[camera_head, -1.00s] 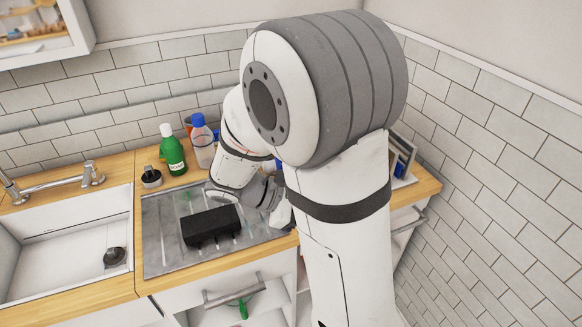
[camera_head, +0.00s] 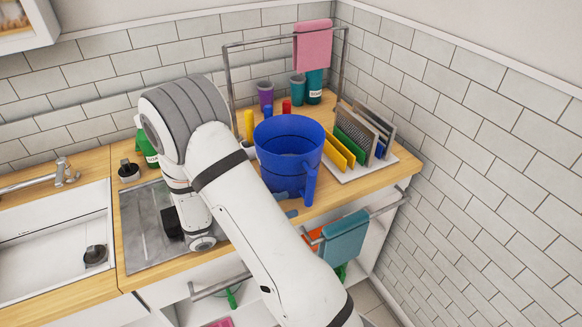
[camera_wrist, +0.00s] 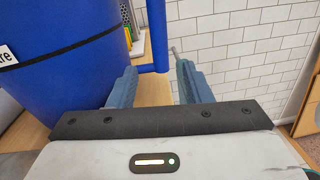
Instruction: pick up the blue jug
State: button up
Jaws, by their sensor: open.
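The large blue jug (camera_head: 285,165) stands upright near the counter's front edge, its handle (camera_head: 311,180) toward the front right. In the wrist view the jug (camera_wrist: 55,75) fills the left side, and its upright handle (camera_wrist: 160,30) shows at top centre. My gripper (camera_wrist: 157,80) is open and empty, with the handle's lower end lined up in the gap between its fingertips. I cannot tell whether they touch it. In the head view only the blue-grey fingertips (camera_head: 286,205) show, low in front of the jug; my arm hides the rest.
A rack (camera_head: 362,135) with several coloured boards stands right of the jug. Cups, a teal bottle (camera_head: 314,87) and a yellow item (camera_head: 249,125) stand behind it. A teal towel (camera_head: 344,238) hangs on the front rail (camera_head: 385,208). The sink (camera_head: 55,235) is at left.

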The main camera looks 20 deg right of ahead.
aim_at(305, 198)
jog(key=d, duration=0.3)
jog(key=d+p, duration=0.1)
jog(key=d, duration=0.3)
jog(key=shift+s+d+r, duration=0.15)
jog(key=shift+c, duration=0.4)
grip_shut()
jog(key=shift+r, duration=0.1)
dwell(0.8)
